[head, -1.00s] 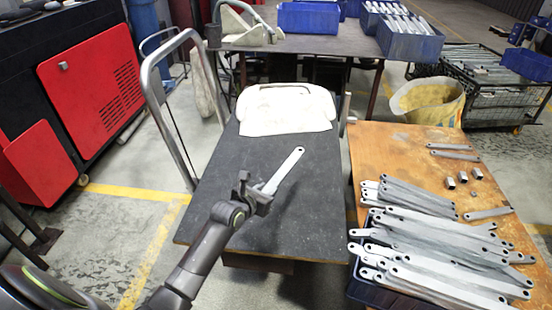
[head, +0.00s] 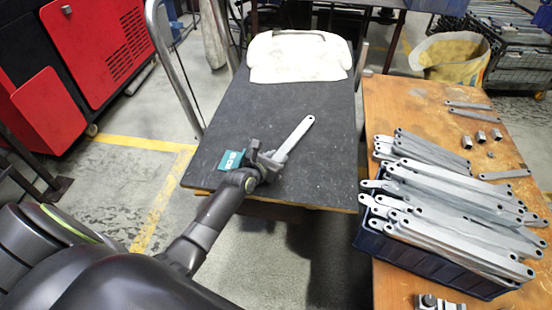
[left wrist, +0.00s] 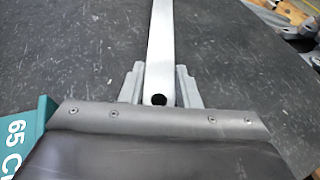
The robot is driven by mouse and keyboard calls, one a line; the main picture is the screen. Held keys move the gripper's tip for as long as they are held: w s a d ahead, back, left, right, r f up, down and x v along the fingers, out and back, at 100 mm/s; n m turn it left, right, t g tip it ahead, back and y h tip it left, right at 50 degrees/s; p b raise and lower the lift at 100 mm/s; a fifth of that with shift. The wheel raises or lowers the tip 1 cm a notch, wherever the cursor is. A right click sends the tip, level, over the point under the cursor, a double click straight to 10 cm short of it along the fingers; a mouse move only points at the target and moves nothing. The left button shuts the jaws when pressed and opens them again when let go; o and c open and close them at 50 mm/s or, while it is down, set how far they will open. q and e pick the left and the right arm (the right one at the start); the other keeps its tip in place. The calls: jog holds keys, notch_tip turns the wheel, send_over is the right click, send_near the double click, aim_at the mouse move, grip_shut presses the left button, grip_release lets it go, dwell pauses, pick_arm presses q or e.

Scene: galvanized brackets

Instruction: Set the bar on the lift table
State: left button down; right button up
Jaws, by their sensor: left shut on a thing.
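The bar (head: 294,138) is a flat grey galvanized strip with a hole at its far end. My left gripper (head: 268,161) is shut on its near end, over the dark top of the lift table (head: 320,110). In the left wrist view the bar (left wrist: 161,45) runs straight away between the two fingers (left wrist: 160,88), with a hole near the gripper. The bar looks close to the table top; I cannot tell whether it touches. My right gripper is not in view.
A white cloth (head: 298,58) lies at the table's far end. A metal push handle (head: 172,60) rises at the left. A wooden bench (head: 408,100) at the right carries a blue crate (head: 420,262) heaped with bars.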

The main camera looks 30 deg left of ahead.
pick_arm(q)
jog(key=c, duration=1.1)
grip_release()
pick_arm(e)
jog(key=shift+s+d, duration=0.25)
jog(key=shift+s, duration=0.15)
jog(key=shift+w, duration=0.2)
pick_arm(q)
jog(key=shift+s+r, duration=0.1)
jog(key=shift+r, duration=0.05)
jog(key=p+v, duration=0.3)
jog(key=v, duration=0.8)
jog(key=shift+s+r, duration=0.1)
jog(key=shift+s, duration=0.3)
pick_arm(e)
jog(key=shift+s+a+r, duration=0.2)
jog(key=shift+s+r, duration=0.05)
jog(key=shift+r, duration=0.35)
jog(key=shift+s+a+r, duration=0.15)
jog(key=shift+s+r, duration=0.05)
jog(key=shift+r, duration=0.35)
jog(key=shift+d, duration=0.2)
